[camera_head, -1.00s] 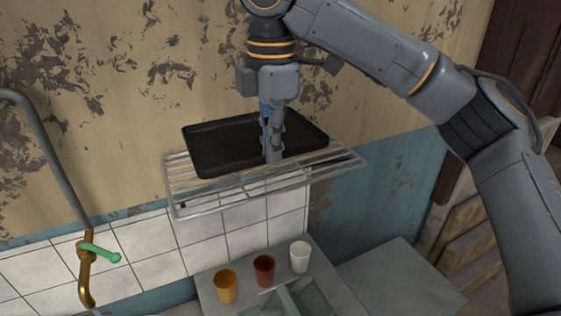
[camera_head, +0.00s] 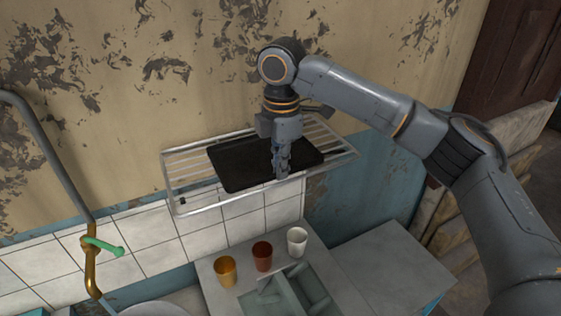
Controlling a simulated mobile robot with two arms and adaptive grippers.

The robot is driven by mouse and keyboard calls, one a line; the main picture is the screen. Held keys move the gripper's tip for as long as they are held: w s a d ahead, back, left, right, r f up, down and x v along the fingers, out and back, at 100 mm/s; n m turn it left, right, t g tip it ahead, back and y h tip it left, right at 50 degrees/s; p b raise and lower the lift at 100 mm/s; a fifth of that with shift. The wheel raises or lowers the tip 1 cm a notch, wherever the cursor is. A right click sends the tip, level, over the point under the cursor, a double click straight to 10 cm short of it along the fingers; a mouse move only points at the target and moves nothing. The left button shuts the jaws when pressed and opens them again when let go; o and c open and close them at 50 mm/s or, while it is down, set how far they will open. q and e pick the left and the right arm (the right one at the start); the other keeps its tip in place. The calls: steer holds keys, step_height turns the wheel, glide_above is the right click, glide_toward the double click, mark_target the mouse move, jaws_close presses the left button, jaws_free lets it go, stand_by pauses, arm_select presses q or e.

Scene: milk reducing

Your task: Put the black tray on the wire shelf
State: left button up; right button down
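The black tray (camera_head: 240,165) is a dark, shallow rectangle. It lies level, or nearly so, over the middle and right of the wire shelf (camera_head: 188,168) on the wall. It looks very near to or resting on the wires; I cannot tell whether it touches them all along. My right gripper (camera_head: 282,170) points down at the tray's front rim, right of the tray's middle. Its fingers look shut on that rim, though the exact contact is small and partly hidden. My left gripper is not in view.
Below the shelf, a yellow cup (camera_head: 225,272), a red-brown cup (camera_head: 262,257) and a white cup (camera_head: 297,241) stand on a grey counter (camera_head: 330,262). A pipe with a green-handled tap (camera_head: 102,246) is at left. The shelf's left end is bare.

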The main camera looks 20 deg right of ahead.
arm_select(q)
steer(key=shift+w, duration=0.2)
arm_select(e)
steer(key=shift+a, duration=0.1)
steer(key=c, duration=1.5)
jaws_free()
steer(key=shift+f, duration=0.1)
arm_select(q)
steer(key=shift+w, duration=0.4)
arm_select(e)
steer(key=shift+r, duration=0.35)
step_height(320, 180, up, 5)
steer(key=shift+s+f+b, duration=0.1)
steer(key=shift+b, duration=1.1)
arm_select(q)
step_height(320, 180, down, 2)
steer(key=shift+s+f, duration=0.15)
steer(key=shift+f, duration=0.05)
arm_select(e)
step_height(320, 180, up, 7)
steer(key=shift+s+f, duration=0.1)
steer(key=shift+s, duration=0.05)
